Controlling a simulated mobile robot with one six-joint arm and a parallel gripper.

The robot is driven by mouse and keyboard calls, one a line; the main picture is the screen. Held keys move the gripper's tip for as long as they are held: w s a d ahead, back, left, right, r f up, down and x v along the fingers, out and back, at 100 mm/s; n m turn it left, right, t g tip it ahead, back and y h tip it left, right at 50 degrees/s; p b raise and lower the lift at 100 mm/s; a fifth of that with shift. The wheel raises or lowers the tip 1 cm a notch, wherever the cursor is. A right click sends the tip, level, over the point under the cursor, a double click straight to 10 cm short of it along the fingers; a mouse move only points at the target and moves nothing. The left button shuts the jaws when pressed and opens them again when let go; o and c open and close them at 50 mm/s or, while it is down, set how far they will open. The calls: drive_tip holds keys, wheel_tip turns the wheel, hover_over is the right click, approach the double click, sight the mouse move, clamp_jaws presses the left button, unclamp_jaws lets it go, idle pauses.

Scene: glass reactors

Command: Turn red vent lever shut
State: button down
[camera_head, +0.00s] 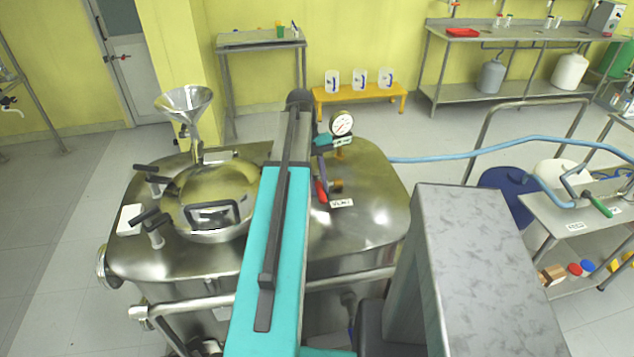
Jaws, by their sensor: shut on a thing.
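The red vent lever (322,192) is on top of the steel reactor vessel (375,205), beside a small brass fitting (337,186) and just left of a white label (342,203). My gripper (321,178) reaches down to the lever from the end of my arm and is shut on it. The lever's red end shows below the fingers. My teal arm link hides the area left of the lever, and the fingertips are small and partly hidden.
A pressure gauge (341,123) stands close behind the lever. Left of my arm are a domed hatch (205,190) with black clamp handles and a steel funnel (184,103). A blue hose (470,152) runs right. Open floor lies behind the vessel.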

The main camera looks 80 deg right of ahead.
drive_tip(key=shift+w+d+r, duration=0.1)
drive_tip(key=shift+d, duration=0.05)
drive_tip(key=c, duration=1.6)
unclamp_jaws()
drive_tip(key=shift+w, duration=0.1)
drive_tip(key=shift+d+r+p, duration=0.1)
drive_tip(key=shift+r+p, duration=0.55)
drive_tip(key=shift+p, duration=0.1)
drive_tip(key=p+v, duration=1.1)
drive_tip(key=v, duration=0.1)
drive_tip(key=shift+w+d+r, duration=0.1)
drive_tip(key=shift+w, duration=0.15)
drive_tip(key=shift+s, duration=0.1)
